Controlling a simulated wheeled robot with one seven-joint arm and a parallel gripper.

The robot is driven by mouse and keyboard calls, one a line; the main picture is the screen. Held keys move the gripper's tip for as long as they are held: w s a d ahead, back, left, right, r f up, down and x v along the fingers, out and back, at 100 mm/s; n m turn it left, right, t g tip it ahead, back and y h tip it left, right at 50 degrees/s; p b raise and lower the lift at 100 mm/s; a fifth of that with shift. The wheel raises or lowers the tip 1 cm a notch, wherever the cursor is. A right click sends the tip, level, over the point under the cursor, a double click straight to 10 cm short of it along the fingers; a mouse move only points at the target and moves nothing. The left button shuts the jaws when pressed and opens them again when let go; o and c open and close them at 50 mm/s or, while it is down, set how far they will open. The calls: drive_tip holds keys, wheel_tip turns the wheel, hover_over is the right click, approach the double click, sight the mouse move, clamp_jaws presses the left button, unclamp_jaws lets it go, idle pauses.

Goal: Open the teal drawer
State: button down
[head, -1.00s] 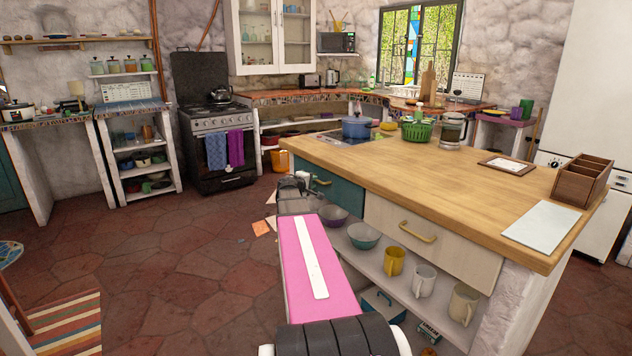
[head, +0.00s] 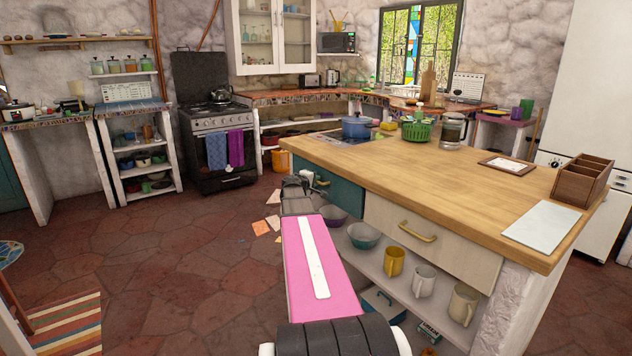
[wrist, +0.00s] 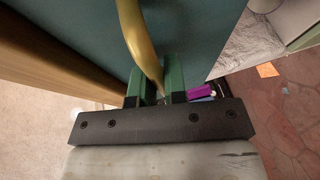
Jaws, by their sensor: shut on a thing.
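The teal drawer (head: 345,193) is at the far-left end of the wooden-topped island, under the counter edge. Its front looks about flush with the island face in the head view; a small gap cannot be ruled out. Its curved brass handle (head: 322,182) is partly hidden by my gripper (head: 308,184). In the wrist view, the handle (wrist: 137,38) runs down between the two green fingers of my gripper (wrist: 157,88), which are shut on it close to the teal front (wrist: 200,35).
A cream drawer (head: 435,236) with a brass handle is to the right. Below is an open shelf with bowls and mugs (head: 423,281). The wooden countertop (head: 440,175) overhangs the drawers. The tiled floor (head: 190,250) left of the island is mostly clear, with scattered papers (head: 268,225).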

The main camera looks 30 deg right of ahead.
drive_tip(key=s+a, duration=0.2)
drive_tip(key=a, duration=2.4)
drive_tip(key=shift+a, duration=0.4)
drive_tip(key=shift+s, duration=0.1)
drive_tip(key=c, duration=1.5)
unclamp_jaws()
drive_tip(key=shift+o, duration=0.2)
drive_tip(key=v, duration=1)
drive_tip(key=shift+s+a, duration=0.2)
drive_tip(key=shift+a, duration=0.15)
drive_tip(key=s+f+m+g+y, duration=0.2)
drive_tip(key=s+f+g+y, duration=0.35)
drive_tip(key=f, duration=0.95)
drive_tip(key=s+a+f+m+g+y, duration=0.1)
drive_tip(key=s+a+f+m+y, duration=0.1)
drive_tip(key=s+a+f+y, duration=0.5)
drive_tip(key=s+f+y, duration=0.1)
drive_tip(key=s+f, duration=0.1)
drive_tip(key=s, duration=0.3)
drive_tip(key=shift+s+a+f+m+g, duration=0.2)
drive_tip(key=shift+a+f+m+g, duration=0.05)
drive_tip(key=shift+f+m+g, duration=0.1)
